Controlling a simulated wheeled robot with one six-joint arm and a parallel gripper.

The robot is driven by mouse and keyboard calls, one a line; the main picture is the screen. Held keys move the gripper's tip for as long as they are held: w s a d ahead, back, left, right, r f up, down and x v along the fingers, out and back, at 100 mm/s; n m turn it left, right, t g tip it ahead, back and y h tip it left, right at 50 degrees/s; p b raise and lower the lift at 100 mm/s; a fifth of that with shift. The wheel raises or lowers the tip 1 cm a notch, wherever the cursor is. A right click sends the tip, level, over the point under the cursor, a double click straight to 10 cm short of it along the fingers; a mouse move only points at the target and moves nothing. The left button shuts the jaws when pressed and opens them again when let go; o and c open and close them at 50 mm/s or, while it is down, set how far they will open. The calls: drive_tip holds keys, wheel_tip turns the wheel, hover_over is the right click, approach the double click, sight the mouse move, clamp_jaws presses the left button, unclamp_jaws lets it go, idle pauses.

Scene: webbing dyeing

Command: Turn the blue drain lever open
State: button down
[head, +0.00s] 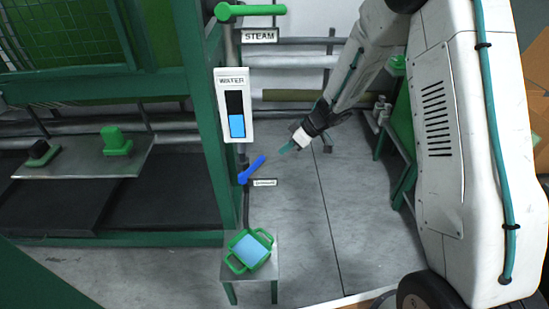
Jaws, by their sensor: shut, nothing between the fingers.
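The blue drain lever (253,168) sits low on the vertical pipe, below the white WATER gauge (235,106). It slants up to the right from its pivot at the pipe. A small label (265,183), too small to read surely, is just below and right of it. My gripper (284,149) is shut and empty. It is to the right of the lever's free end, a little higher in the picture, with a visible gap between them. The gauge shows blue in its lower part and black above.
A green STEAM lever (250,11) is at the top of the pipe. A green-handled container (249,251) with blue contents stands on a small stand (232,271) below. A green frame (208,110) and a shelf (75,165) are on the left. Open floor (300,220) lies right of the lever.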

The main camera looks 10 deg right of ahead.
drive_tip(key=w+d+f+m+t+h, duration=0.25)
drive_tip(key=d+m, duration=0.35)
drive_tip(key=d, duration=0.3)
drive_tip(key=w+d+f+m+t+h, duration=0.2)
drive_tip(key=d+f+m+h, duration=0.15)
drive_tip(key=d+m, duration=0.4)
drive_tip(key=s+d+f+m+g+h, duration=0.1)
drive_tip(key=s+d+f+m+g, duration=0.25)
drive_tip(key=s+d, duration=0.2)
drive_tip(key=s+d+f+m+g+h, duration=0.1)
drive_tip(key=s+d+f+m+g, duration=0.1)
drive_tip(key=s+d+m, duration=0.4)
drive_tip(key=s+a+r+m+g+y, duration=0.1)
drive_tip(key=s+a+m+y, duration=0.25)
drive_tip(key=a, duration=0.25)
drive_tip(key=s+a+m+g+y, duration=0.2)
drive_tip(key=s+a+m+y, duration=0.15)
drive_tip(key=a, duration=0.25)
drive_tip(key=w+a+r+m+t+y, duration=0.4)
drive_tip(key=w+a+r+t+y, duration=0.3)
drive_tip(key=r, duration=0.3)
drive_tip(key=g, duration=0.2)
approach(262, 162)
wheel_tip(262, 162, down, 5)
drive_tip(key=a, duration=0.2)
drive_tip(key=w+a+r, duration=0.2)
drive_tip(key=shift+a+t, duration=0.35)
drive_tip(key=shift+t, duration=0.05)
